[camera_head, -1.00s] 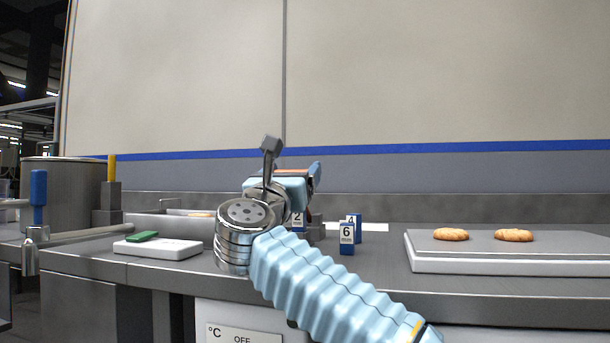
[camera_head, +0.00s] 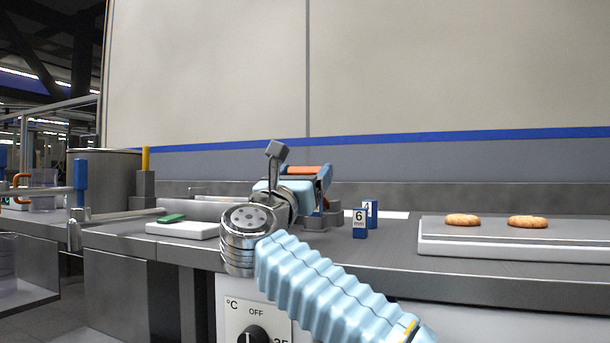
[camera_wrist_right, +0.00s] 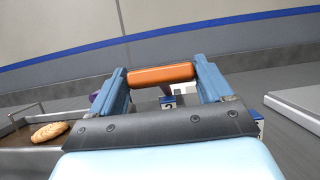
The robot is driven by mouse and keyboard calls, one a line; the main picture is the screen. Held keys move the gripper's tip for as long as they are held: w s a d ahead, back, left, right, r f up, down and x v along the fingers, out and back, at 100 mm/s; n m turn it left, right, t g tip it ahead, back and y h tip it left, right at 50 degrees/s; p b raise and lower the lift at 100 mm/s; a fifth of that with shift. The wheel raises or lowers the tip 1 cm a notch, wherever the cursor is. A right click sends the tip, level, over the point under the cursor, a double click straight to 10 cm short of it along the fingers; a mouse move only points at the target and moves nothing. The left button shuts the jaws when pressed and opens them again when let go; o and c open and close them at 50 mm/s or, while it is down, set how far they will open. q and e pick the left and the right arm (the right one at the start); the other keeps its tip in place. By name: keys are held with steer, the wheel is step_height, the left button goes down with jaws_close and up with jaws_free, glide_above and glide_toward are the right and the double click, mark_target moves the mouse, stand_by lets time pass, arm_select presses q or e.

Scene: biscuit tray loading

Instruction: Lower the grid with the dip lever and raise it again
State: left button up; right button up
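My right gripper (camera_head: 312,178) is above the counter. In the right wrist view its two blue fingers (camera_wrist_right: 162,82) stand at either end of an orange bar-shaped grip (camera_wrist_right: 160,74), which spans the gap between them and appears to touch both. The orange grip also shows in the head view (camera_head: 303,169). I take it for the dip lever's handle; its shaft is mostly hidden by the gripper. A steel trough (camera_head: 205,208) lies behind my wrist. In the wrist view a biscuit (camera_wrist_right: 49,131) sits in it; the grid itself cannot be made out clearly. My left gripper is out of view.
A white tray (camera_head: 510,251) with two biscuits is at right. Blue number blocks (camera_head: 360,224) stand between it and my gripper. A white board with a green item (camera_head: 172,217), a yellow-handled post (camera_head: 146,160) and a blue-handled tap (camera_head: 81,172) are at left. A dial (camera_head: 254,336) is below the counter.

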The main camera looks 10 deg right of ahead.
steer(key=o, duration=0.3)
steer(key=b+v, duration=0.2)
steer(key=v, duration=0.5)
steer(key=shift+s+a, duration=0.1)
steer(key=shift+s, duration=0.1)
